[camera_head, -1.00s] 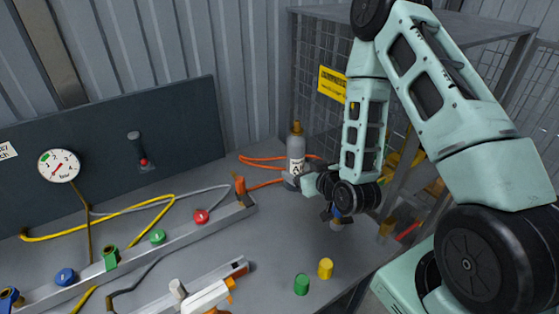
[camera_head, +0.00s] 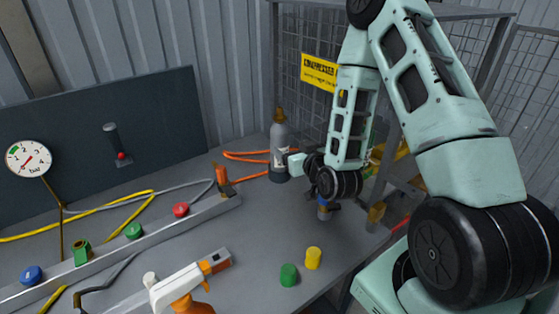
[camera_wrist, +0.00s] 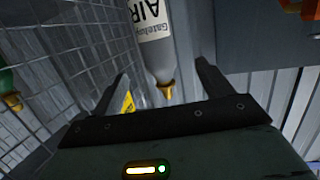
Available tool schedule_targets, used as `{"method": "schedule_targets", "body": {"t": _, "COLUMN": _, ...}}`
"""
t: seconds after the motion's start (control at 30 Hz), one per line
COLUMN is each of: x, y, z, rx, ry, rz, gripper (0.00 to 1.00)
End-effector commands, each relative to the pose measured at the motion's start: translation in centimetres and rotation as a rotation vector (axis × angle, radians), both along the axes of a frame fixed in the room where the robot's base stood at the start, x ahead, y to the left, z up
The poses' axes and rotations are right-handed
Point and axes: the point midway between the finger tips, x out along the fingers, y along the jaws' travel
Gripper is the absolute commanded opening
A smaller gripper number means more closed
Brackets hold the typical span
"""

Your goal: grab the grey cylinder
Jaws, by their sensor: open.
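The grey cylinder (camera_head: 279,143) has a brass valve on top and a white label. It stands upright at the back of the grey bench, by the mesh cage. In the wrist view the cylinder (camera_wrist: 153,35) shows upside down, with "AIR" on its label and its brass valve toward me. My gripper (camera_wrist: 160,84) is open, and the cylinder lies between the lines of its two fingers in that view. In the head view my gripper (camera_head: 290,165) is right beside the cylinder's lower part. I cannot tell whether the fingers touch it.
Orange hose (camera_head: 247,156) lies left of the cylinder. A blue-handled fitting (camera_head: 324,209) is below my wrist. Green (camera_head: 289,274) and yellow (camera_head: 313,258) caps stand near the front edge, by an orange-and-white tool (camera_head: 190,288). A yellow sign (camera_head: 319,71) hangs on the cage.

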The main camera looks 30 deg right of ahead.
Motion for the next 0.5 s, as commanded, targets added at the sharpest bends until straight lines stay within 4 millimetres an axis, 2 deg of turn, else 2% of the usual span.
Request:
{"method": "schedule_targets", "body": {"t": 0.03, "x": 0.4, "y": -0.1, "z": -0.6, "rx": -0.002, "ry": -0.006, "rz": -0.001, "gripper": 0.79}}
{"method": "schedule_targets", "body": {"t": 0.37, "x": 2.3, "y": -0.4, "z": -0.9, "rx": -0.001, "ry": -0.005, "rz": 0.000, "gripper": 0.79}}
{"method": "schedule_targets", "body": {"t": 0.5, "x": 4.5, "y": -0.8, "z": -0.7, "rx": 0.002, "ry": 0.000, "rz": -0.001, "gripper": 0.79}}
